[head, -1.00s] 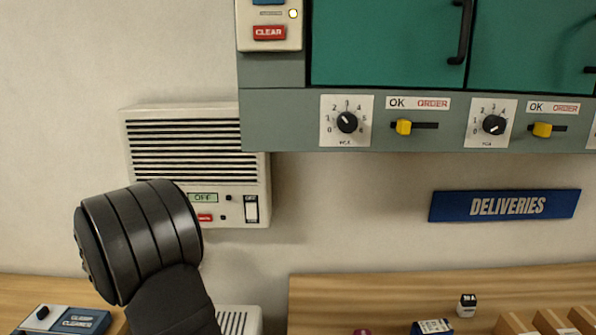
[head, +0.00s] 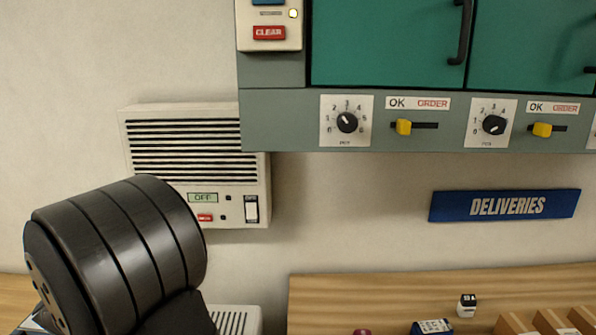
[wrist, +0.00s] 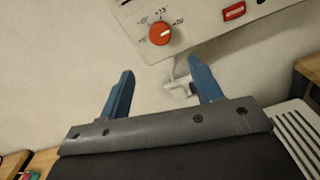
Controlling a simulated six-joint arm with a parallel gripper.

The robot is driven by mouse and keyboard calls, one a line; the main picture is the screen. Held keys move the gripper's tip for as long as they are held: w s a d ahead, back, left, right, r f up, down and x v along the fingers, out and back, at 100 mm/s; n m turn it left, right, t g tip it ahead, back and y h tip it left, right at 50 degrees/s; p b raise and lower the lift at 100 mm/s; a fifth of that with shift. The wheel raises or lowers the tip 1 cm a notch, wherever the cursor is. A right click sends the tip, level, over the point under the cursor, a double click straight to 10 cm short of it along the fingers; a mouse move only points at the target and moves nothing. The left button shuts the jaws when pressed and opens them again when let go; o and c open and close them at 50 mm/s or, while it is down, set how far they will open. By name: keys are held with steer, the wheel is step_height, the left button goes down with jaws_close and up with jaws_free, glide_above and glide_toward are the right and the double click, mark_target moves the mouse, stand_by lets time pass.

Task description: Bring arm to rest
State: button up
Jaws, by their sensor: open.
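My gripper (wrist: 163,92) shows in the wrist view with its two blue fingers spread apart and nothing between them. It points toward the pale wall, below a white panel with an orange-red dial (wrist: 160,33) and a red label. In the head view a black rounded part of my arm stands at the lower left, in front of the wall unit's lower left corner. The gripper's fingers do not show in the head view.
A white vented wall unit (head: 195,145) reads OFF, with a rocker switch (head: 251,208). A green cabinet (head: 390,45) with dials and yellow sliders hangs at the upper right. A blue DELIVERIES sign (head: 505,205) is above a wooden surface (head: 360,290) holding small items.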

steer(key=s, duration=0.5)
steer(key=w+n, duration=1.7)
steer(key=w, duration=0.1)
steer(key=shift+d, duration=0.2)
stand_by(0.7)
steer(key=shift+r, duration=0.1)
